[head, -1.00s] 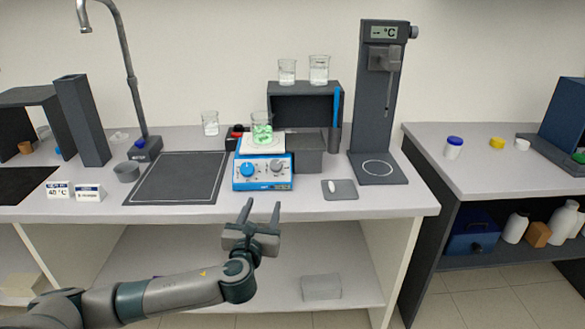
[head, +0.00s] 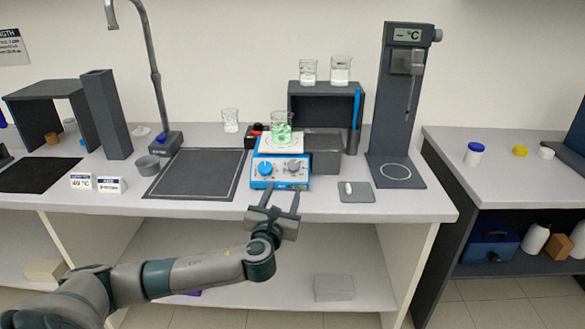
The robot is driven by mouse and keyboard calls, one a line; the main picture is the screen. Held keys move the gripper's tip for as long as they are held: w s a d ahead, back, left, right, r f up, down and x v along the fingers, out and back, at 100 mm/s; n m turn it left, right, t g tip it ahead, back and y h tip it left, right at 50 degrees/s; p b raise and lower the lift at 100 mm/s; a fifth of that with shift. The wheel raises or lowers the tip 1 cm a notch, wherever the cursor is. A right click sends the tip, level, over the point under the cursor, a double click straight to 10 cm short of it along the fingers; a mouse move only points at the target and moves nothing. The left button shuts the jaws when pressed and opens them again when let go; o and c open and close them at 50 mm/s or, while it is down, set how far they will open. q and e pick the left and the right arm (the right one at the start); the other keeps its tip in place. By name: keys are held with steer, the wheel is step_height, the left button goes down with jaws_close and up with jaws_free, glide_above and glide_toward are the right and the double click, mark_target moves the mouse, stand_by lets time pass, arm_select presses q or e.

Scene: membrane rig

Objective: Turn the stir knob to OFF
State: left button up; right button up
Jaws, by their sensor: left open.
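The blue and white stirrer (head: 281,170) stands near the front edge of the bench. Its front panel has a larger blue knob (head: 265,168) on the left and a smaller grey-white knob (head: 295,165) on the right. I cannot read which of them is the stir knob. A beaker (head: 281,127) with green contents sits on its top plate. My left gripper (head: 281,192) is open and empty, its fingers pointing up toward the lower front of the stirrer. I cannot tell whether they touch it. My right gripper is not in view.
A dark mat (head: 196,174) lies left of the stirrer. A small grey pad (head: 356,193) lies to its right, before a tall stand (head: 397,130) with a °C display. A dark shelf (head: 325,98) bearing two beakers is behind. Space in front of the bench is open.

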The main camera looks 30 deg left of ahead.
mark_target(293, 166)
arm_select(q)
steer(key=p+x, duration=0.1)
steer(key=x, duration=1.1)
steer(key=shift+w, duration=0.1)
steer(key=shift+w+a+p, duration=0.25)
steer(key=shift+w+p, duration=0.05)
steer(key=shift+w, duration=0.2)
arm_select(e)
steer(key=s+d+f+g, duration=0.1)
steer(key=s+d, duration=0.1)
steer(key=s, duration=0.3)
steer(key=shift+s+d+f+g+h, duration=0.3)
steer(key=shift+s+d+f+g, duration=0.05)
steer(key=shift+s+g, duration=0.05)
